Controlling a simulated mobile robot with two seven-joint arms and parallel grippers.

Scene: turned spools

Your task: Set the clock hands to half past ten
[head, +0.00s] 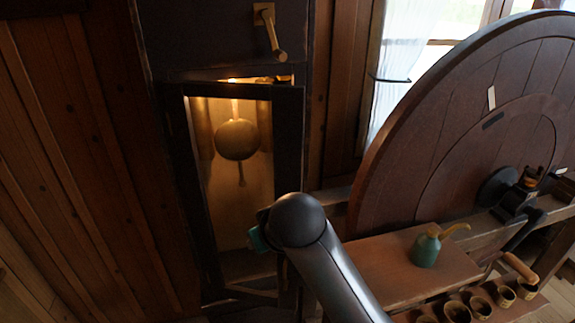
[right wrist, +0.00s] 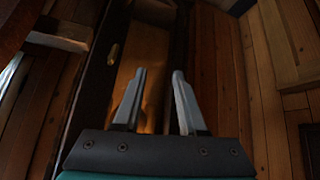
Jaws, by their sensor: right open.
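The tall dark clock case (head: 225,45) stands against the plank wall in the head view. Its face and hands are not in view. Its narrow glazed lower door (head: 290,130) looks slightly ajar, with a warm light inside. A round brass pendulum bob (head: 237,140) hangs behind it. A brass crank-like handle (head: 269,30) sticks out above the door. My right arm reaches up in front of the lower case and hides its own fingers in the head view. In the right wrist view my right gripper (right wrist: 159,72) is open and empty, pointing toward the lit case opening. My left gripper is not in view.
A large wooden wheel (head: 400,160) stands at the right. Below it, a wooden bench (head: 380,265) carries a green oil can (head: 426,249), and several small cups (head: 480,306) sit lower down. A bright window (head: 405,40) is behind. A brass knob (right wrist: 113,53) shows in the right wrist view.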

